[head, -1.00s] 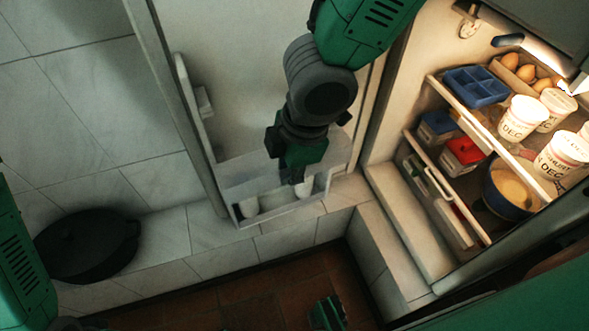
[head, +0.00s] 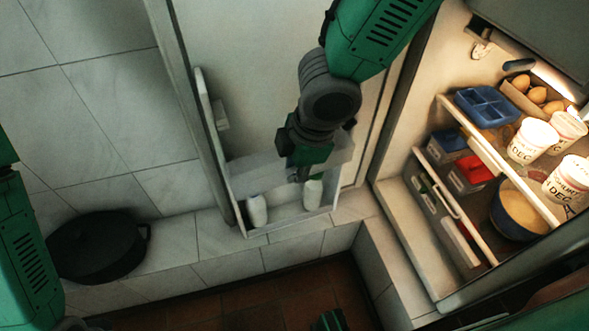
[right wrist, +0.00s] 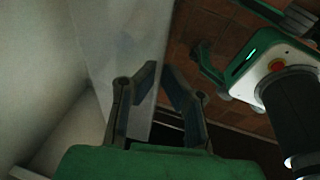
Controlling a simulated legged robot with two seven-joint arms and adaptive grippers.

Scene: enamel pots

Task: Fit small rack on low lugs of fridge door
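The fridge door (head: 250,60) stands open. A pale small rack (head: 258,172) is at its lower part, and my right gripper (head: 304,174) comes down onto it from above. In the right wrist view, the right fingertips (right wrist: 159,68) are close together at the edge of a pale wall, which looks like the rack (right wrist: 120,40). The low lugs under the rack cannot be made out. My left gripper (head: 328,321) shows only in part at the bottom edge; in the right wrist view (right wrist: 248,35) its fingers are spread and empty.
Two white bottles (head: 257,211) stand in a bottom door shelf (head: 290,228) just below the rack. The lit fridge at right holds pots (head: 532,140), eggs (head: 537,95) and a blue tray (head: 485,104). A black pan (head: 97,247) sits on the tiled ledge at left.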

